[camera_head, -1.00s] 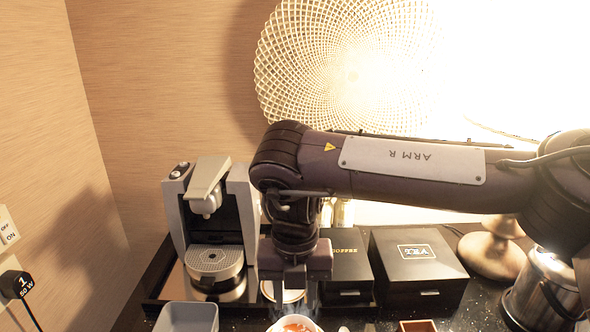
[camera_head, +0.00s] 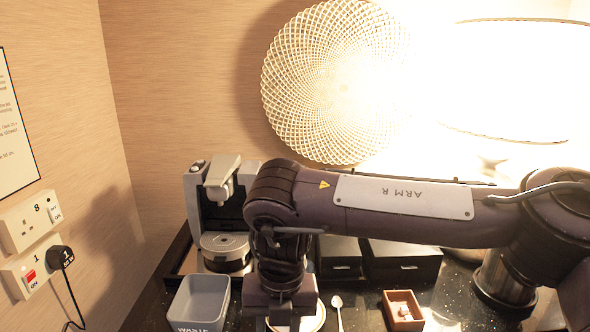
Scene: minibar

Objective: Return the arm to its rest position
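My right arm, labelled ARM R, comes in from the right across the head view and bends down at its wrist. My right gripper (camera_head: 281,322) points down over the front of the counter, at the picture's lower edge. Its two fingers look spread, with nothing seen held between them; their tips are cut off or hard to see. A round white dish (camera_head: 316,319) lies behind and beside the gripper, mostly hidden by it. My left gripper is not in view.
A coffee machine (camera_head: 224,200) stands behind left, with a grey waste bin (camera_head: 202,304) in front. A spoon (camera_head: 338,308), a small brown tray (camera_head: 403,309) and black boxes (camera_head: 405,263) are right of the gripper. Wall sockets (camera_head: 28,225) are left.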

